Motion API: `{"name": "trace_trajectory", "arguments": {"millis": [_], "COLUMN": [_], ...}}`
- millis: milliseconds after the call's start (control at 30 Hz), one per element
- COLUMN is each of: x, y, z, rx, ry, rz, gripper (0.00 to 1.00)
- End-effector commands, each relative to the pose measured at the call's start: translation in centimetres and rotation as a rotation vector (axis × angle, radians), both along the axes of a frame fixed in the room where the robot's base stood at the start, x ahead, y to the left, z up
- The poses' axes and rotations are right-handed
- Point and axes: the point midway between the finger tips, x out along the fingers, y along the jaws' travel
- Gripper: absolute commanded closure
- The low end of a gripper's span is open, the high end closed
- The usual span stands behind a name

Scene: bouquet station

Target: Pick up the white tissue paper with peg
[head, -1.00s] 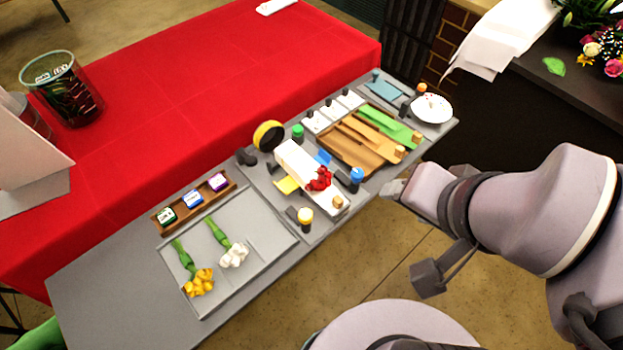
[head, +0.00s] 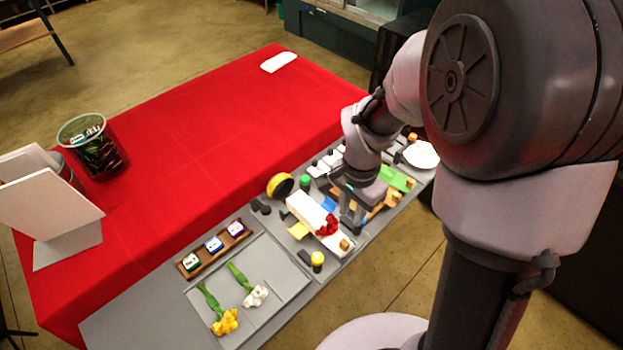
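The white tissue paper (head: 305,212) lies as a long strip on the grey table. Its small wooden peg (head: 345,244) is at the near right end. A red flower (head: 327,226) lies on the strip close to the peg. My gripper (head: 352,217) points down just right of the red flower, by the strip's right edge. I cannot tell whether it touches anything or how far apart its fingers are. My arm and gripper hide part of the tray with brown and green papers (head: 397,178), which also have wooden pegs.
A yellow-topped bottle (head: 317,261) stands near the peg. A yellow tape roll (head: 281,186) and green-capped bottle (head: 306,181) stand behind the strip. Yellow flower (head: 225,322) and white flower (head: 256,296) lie in the left grey tray. A white plate (head: 421,155) is at the far right.

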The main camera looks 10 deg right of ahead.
Motion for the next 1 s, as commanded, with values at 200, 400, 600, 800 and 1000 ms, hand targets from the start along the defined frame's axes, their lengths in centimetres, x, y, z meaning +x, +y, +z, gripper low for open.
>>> {"name": "trace_trajectory", "arguments": {"millis": [200, 400, 600, 800, 1000], "x": [-0.1, 0.0, 0.2, 0.2, 0.2], "y": [0.0, 0.0, 0.0, 0.0, -0.1], "z": [-7.1, -9.7, -13.7, -14.5, -14.4], "rx": [0.000, 0.000, 0.000, 0.001, 0.001], "ry": [0.004, 0.000, 0.001, -0.001, -0.001], "rz": [0.002, 0.002, 0.002, 0.002, 0.002], "gripper": [0.73, 0.73, 0.73, 0.73, 0.90]}}
